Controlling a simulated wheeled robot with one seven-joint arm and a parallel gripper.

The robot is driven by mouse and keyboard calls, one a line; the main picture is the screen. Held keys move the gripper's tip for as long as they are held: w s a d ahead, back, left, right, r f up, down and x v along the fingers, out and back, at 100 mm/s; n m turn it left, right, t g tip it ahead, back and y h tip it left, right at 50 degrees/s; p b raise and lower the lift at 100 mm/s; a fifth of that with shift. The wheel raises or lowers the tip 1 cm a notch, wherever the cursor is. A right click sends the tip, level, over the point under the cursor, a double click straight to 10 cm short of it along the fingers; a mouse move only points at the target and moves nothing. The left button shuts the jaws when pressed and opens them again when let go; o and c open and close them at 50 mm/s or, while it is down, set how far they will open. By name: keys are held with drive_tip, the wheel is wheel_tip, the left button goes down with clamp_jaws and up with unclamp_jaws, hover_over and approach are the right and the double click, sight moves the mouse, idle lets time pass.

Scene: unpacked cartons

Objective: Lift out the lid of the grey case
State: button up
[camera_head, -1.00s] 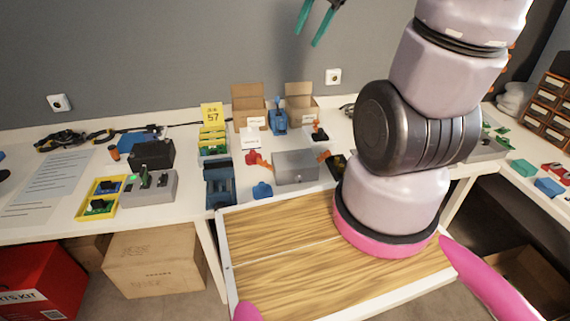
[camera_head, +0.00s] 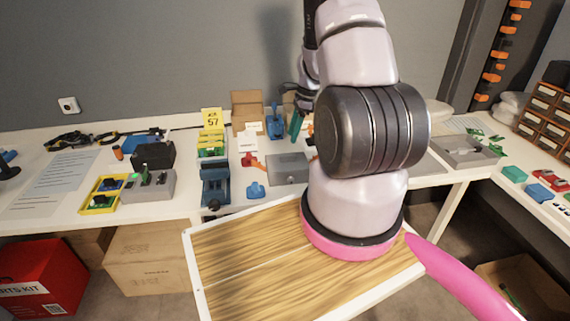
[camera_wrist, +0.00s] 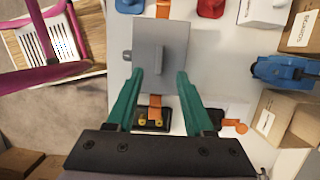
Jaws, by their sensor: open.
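The grey case (camera_head: 287,168) is on the white table behind the wooden board. Its flat grey lid also shows in the wrist view (camera_wrist: 172,42), with a slim upright part near its middle. My gripper (camera_wrist: 160,73) is open and empty, its two green fingers pointing at the case's near edge in that view. I cannot tell how high the fingertips are above the lid. In the head view a green fingertip (camera_head: 296,126) shows behind and right of the case, and my arm hides the rest.
A blue bin (camera_head: 215,185) and a small blue part (camera_head: 256,190) are left of the case. A cardboard box (camera_head: 247,108) stands behind. In the wrist view a black tray (camera_wrist: 152,125) with an orange part lies between my fingers, and a blue object (camera_wrist: 285,75) is right.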

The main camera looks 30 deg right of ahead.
sight(291, 155)
drive_tip(key=x, duration=0.8)
drive_tip(key=shift+s+d+f, duration=0.1)
drive_tip(key=shift+d+f, duration=0.05)
drive_tip(key=shift+f, duration=0.1)
clamp_jaws()
